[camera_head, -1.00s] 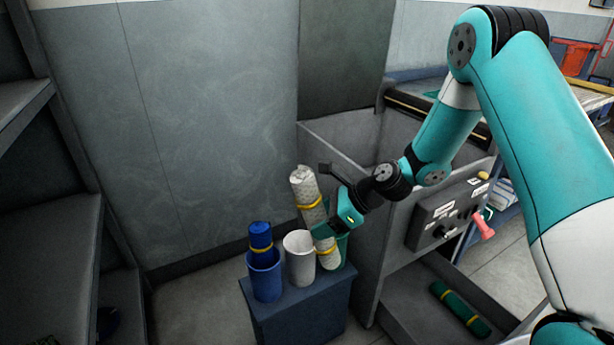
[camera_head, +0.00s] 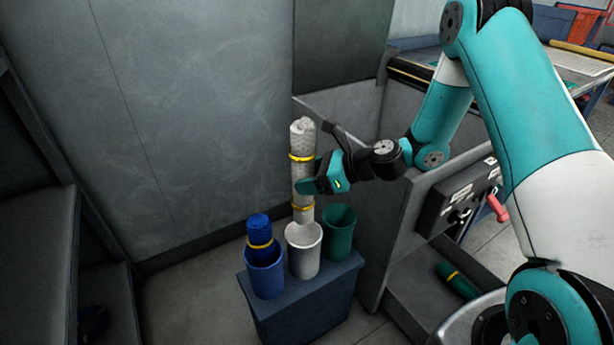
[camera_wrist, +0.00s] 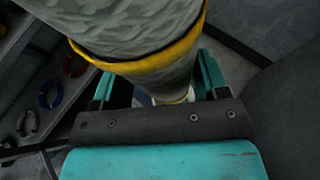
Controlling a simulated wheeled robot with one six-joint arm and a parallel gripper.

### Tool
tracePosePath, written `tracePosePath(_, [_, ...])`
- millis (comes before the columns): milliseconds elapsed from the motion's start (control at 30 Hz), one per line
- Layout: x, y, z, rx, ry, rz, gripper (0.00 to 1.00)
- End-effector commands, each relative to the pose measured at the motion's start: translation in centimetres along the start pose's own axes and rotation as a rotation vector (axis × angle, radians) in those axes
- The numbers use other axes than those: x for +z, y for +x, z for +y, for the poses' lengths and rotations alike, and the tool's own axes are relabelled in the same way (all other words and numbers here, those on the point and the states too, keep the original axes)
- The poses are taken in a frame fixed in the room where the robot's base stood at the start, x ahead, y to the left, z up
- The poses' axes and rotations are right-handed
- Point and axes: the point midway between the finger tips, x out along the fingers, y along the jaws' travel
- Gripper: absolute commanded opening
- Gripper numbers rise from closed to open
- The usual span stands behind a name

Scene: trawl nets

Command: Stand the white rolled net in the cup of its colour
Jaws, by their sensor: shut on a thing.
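The white rolled net (camera_head: 303,165), tied with two yellow bands, is upright in the head view. My gripper (camera_head: 318,178) is shut on it around its middle. The net's lower end is over the white cup (camera_head: 303,259), at or just above the mouth; I cannot tell whether it has entered. In the wrist view the net (camera_wrist: 140,30) fills the top between my gripper's fingers (camera_wrist: 155,85), and a yellow band crosses it. A sliver of white shows below the net there.
The blue cup (camera_head: 266,278) left of the white one holds a blue rolled net (camera_head: 259,229). The green cup (camera_head: 339,238) on the right looks empty. All three stand on a dark blue stand (camera_head: 310,308). A green rolled net (camera_head: 456,279) lies in a grey bin at right.

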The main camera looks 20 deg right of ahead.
Motion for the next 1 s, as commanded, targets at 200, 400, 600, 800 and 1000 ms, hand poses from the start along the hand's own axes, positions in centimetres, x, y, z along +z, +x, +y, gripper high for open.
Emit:
tracePosePath(200, [-1.7,0.9,0.1,0.001,-0.002,-0.002,0.21])
tracePosePath(400, [-2.9,1.5,0.1,0.003,-0.003,-0.002,0.21])
tracePosePath(600, [-4.0,2.1,0.2,0.004,-0.002,-0.001,0.21])
tracePosePath(800, [-5.5,2.8,0.1,0.004,-0.003,-0.001,0.21])
tracePosePath(1000, [-7.0,3.4,0.1,0.003,-0.002,-0.002,0.21])
